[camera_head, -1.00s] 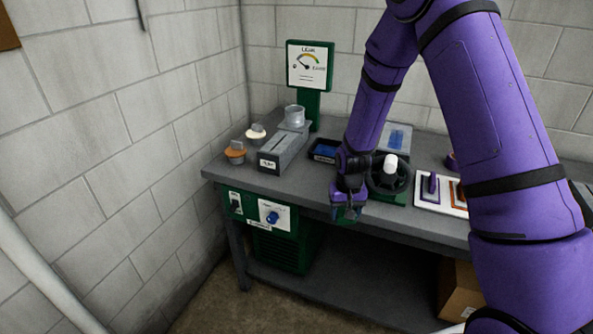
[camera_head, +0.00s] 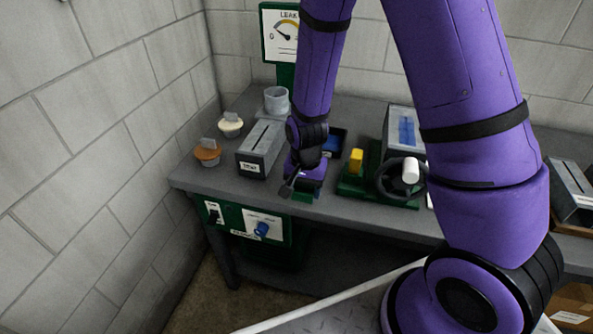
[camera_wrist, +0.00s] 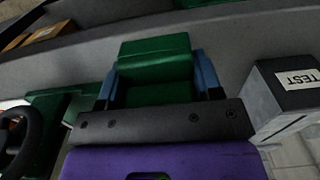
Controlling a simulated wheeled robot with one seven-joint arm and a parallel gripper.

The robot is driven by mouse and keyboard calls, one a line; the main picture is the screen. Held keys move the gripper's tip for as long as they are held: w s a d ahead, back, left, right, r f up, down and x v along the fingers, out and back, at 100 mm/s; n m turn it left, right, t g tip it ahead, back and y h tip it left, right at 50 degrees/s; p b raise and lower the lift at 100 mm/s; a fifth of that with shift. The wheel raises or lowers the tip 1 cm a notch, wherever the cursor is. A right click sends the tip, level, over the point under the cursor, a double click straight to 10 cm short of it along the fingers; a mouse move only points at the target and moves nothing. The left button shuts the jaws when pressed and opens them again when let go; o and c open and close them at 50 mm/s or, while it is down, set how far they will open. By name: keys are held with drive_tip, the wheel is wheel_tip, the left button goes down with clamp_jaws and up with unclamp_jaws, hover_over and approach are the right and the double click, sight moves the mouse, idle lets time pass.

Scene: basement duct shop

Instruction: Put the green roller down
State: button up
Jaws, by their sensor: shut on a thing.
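My gripper (camera_head: 301,192) is low over the front part of the grey bench (camera_head: 352,206), between the grey box labelled TEST and the green device with the black handwheel. In the wrist view, my gripper (camera_wrist: 153,82) has its blue fingers shut on both sides of the green roller (camera_wrist: 155,58). In the head view, only a small green piece of the roller shows under the gripper; the arm hides the rest. I cannot tell whether the roller touches the bench top.
The TEST box (camera_head: 261,148) stands just left of my gripper. The green handwheel device (camera_head: 378,182) is to the right. A dark tray (camera_head: 333,141) with something blue lies behind. Orange (camera_head: 208,153) and cream (camera_head: 230,125) capped pieces stand at the left end.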

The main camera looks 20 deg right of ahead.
drive_tip(key=w, duration=0.3)
drive_tip(key=w+d, duration=0.1)
drive_tip(key=w, duration=0.3)
drive_tip(key=w+d+f, duration=0.1)
drive_tip(key=w, duration=0.2)
drive_tip(key=shift+w, duration=0.15)
drive_tip(key=shift+w+d+f, duration=0.1)
drive_tip(key=shift+w+f, duration=0.1)
drive_tip(key=shift+f, duration=1.6)
drive_tip(key=shift+f, duration=0.1)
drive_tip(key=o, duration=0.9)
